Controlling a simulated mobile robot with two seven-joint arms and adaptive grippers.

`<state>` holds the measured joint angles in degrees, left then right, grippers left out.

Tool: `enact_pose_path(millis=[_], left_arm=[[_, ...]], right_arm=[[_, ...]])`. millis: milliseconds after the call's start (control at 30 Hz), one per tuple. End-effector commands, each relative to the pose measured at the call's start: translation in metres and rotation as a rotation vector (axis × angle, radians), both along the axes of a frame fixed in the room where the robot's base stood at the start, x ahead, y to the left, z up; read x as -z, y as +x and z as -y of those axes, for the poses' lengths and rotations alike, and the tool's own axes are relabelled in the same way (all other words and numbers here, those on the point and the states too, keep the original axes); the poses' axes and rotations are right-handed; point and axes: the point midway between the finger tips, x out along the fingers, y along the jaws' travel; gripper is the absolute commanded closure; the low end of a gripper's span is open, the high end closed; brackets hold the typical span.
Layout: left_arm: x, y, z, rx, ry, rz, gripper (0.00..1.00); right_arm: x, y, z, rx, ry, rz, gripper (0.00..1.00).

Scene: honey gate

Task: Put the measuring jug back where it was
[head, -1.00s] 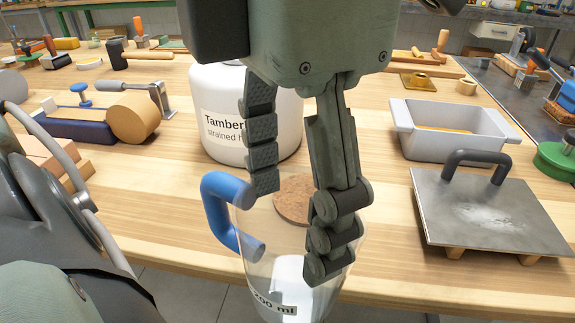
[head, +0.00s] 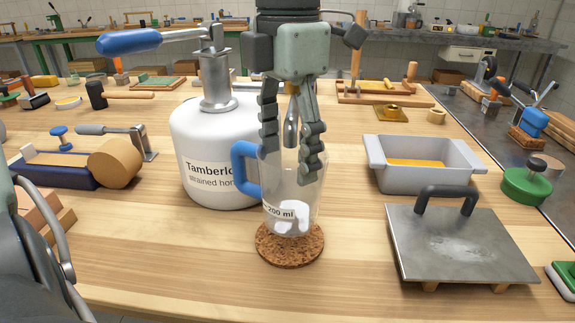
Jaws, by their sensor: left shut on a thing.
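The clear measuring jug (head: 283,214) has a blue handle and a "200 ml" label. It is upright over the round cork mat (head: 290,257) in the head view; whether its base touches the mat I cannot tell. Something whitish shows low in the jug. My left gripper (head: 291,160) comes down from above and is shut on the jug near its rim, one finger on each side. The fingers hide part of the rim. My right gripper is not in view.
A white honey container (head: 205,145) with a blue lever (head: 128,41) on top stands just behind the jug to the left. A grey tray (head: 425,175) and a metal plate with a handle (head: 460,245) are on the right.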

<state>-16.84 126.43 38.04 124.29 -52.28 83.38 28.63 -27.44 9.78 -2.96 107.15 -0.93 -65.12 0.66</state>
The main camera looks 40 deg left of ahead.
Motion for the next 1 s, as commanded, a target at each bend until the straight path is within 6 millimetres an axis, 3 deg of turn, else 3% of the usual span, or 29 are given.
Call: enact_pose_path(millis=[100,200,567,833,867,1000], left_arm=[[0.022,-0.003,0.001,0.002,-0.002,-0.008,0.90],[0.032,-0.003,0.001,0.001,-0.002,-0.005,0.90],[0.035,-0.002,0.001,0.000,-0.001,-0.001,0.90],[0.038,-0.002,0.001,0.000,-0.002,-0.002,0.90],[0.038,-0.003,0.001,0.000,-0.001,-0.003,0.33],[0.037,-0.003,0.001,0.000,-0.001,-0.003,0.16]], right_arm=[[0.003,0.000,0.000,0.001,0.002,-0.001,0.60],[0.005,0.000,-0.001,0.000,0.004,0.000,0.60],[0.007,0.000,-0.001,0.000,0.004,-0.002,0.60],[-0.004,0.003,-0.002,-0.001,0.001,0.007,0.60],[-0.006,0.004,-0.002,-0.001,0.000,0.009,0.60],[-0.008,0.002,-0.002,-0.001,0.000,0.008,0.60]])
